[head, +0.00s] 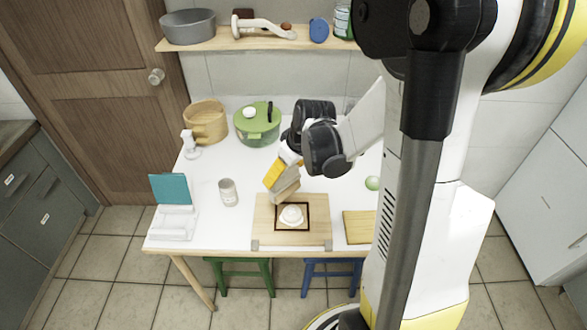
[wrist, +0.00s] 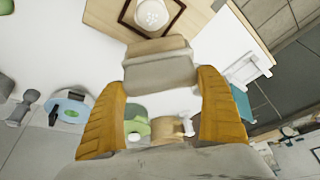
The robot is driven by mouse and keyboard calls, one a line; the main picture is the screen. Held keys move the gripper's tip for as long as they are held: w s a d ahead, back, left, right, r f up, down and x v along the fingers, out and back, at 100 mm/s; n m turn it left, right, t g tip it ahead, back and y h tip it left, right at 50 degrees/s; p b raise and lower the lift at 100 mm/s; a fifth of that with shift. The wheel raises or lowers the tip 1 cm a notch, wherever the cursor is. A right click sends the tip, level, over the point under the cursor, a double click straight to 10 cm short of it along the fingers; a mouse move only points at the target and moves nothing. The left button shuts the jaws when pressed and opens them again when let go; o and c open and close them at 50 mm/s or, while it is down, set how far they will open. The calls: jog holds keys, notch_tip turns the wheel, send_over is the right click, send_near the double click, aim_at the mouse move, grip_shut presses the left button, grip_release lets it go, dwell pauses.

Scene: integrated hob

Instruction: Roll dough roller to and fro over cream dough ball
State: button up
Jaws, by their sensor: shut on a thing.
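The cream dough ball (head: 291,215) sits inside a dark square outline on the wooden board (head: 265,231). It also shows at the top of the wrist view (wrist: 152,13). My gripper (head: 279,178) is shut on the dough roller (head: 286,192), a beige, block-like piece at the board's back edge, just behind the ball. In the wrist view the roller (wrist: 160,68) lies between my two yellow fingers, apart from the ball in the picture. I cannot tell whether the roller touches the board. My fingers hide part of its far side in the head view.
A grey cup (head: 228,192) stands left of the board. A teal-and-white stand (head: 172,205) is at the table's left. A green pot (head: 257,124) and wooden basket (head: 205,122) stand behind. A small board (head: 359,228) and green ball (head: 372,183) are right.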

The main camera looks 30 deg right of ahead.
aim_at(289, 197)
jog(key=shift+w, duration=0.2)
notch_tip(289, 197, down, 6)
jog(key=b, duration=0.5)
jog(key=shift+r, duration=0.15)
jog(key=shift+s+f+b, duration=0.1)
jog(key=shift+f+b, duration=0.65)
jog(key=shift+b, duration=0.1)
dwell(0.8)
jog(key=shift+s, duration=0.1)
jog(key=shift+s+d+r, duration=0.1)
jog(key=shift+s+d, duration=0.05)
jog(key=shift+s, duration=0.55)
jog(key=shift+s+d, duration=0.15)
jog(key=shift+s, duration=0.5)
